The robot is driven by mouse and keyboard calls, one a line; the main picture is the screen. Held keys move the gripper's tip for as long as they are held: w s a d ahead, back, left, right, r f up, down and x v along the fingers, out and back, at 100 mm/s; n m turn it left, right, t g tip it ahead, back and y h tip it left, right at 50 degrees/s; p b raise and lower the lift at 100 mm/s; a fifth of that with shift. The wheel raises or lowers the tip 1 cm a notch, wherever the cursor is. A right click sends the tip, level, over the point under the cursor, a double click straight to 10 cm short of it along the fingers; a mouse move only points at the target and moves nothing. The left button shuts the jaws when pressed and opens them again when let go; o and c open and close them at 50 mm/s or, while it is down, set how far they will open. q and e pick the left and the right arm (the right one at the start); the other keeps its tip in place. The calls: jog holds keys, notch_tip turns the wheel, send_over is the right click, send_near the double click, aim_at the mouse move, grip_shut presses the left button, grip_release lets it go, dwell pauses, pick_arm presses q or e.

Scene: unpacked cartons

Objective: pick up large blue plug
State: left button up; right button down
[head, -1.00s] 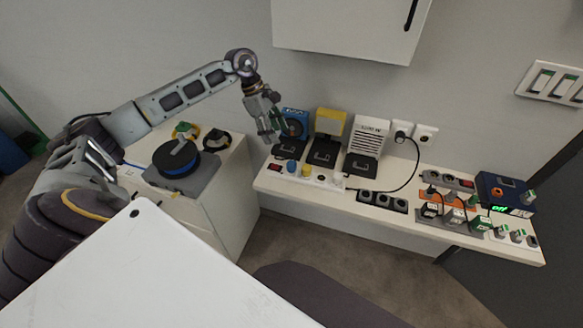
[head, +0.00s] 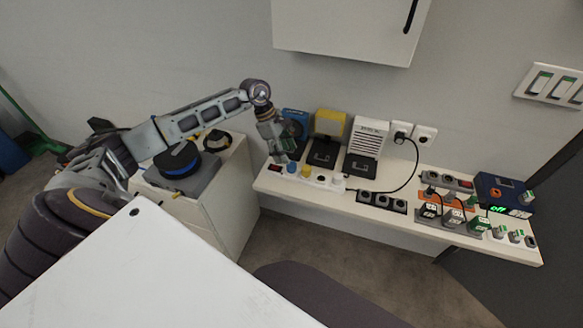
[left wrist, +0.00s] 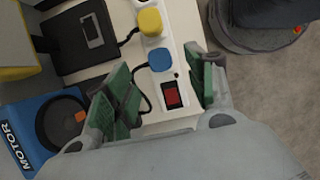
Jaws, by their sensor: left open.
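The blue plug (left wrist: 160,60) sits in the white power strip (left wrist: 183,124), between the yellow plug (left wrist: 150,22) and the red switch (left wrist: 172,95). In the head view the blue plug (head: 292,167) is at the left end of the shelf. My left gripper (head: 282,158) points down just above and left of it. In the left wrist view my left gripper (left wrist: 166,88) is open and empty. Its green-padded fingers are on either side of the strip, near the red switch and the blue plug. My right gripper is not in view.
Behind the strip stand the blue motor unit (head: 297,118), a yellow-topped unit (head: 329,122) and a white speaker-like unit (head: 368,135). A white plug (head: 338,181) is farther along the strip. A cabinet with a cable reel (head: 177,160) is at left.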

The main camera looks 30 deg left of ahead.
aim_at(291, 164)
pick_arm(q)
jog(key=shift+f, duration=0.25)
jog(key=shift+d, duration=0.1)
jog(key=shift+f, duration=0.1)
jog(key=shift+d+f, duration=0.25)
jog(key=shift+f, duration=0.2)
jog(key=p+x, duration=0.1)
jog(key=x, duration=0.1)
jog(key=shift+w+d+f, duration=0.1)
jog(key=shift+f, duration=0.3)
jog(key=shift+d+f, duration=0.15)
jog(key=shift+f, duration=0.45)
jog(key=shift+c, duration=1.2)
jog(key=c, duration=1)
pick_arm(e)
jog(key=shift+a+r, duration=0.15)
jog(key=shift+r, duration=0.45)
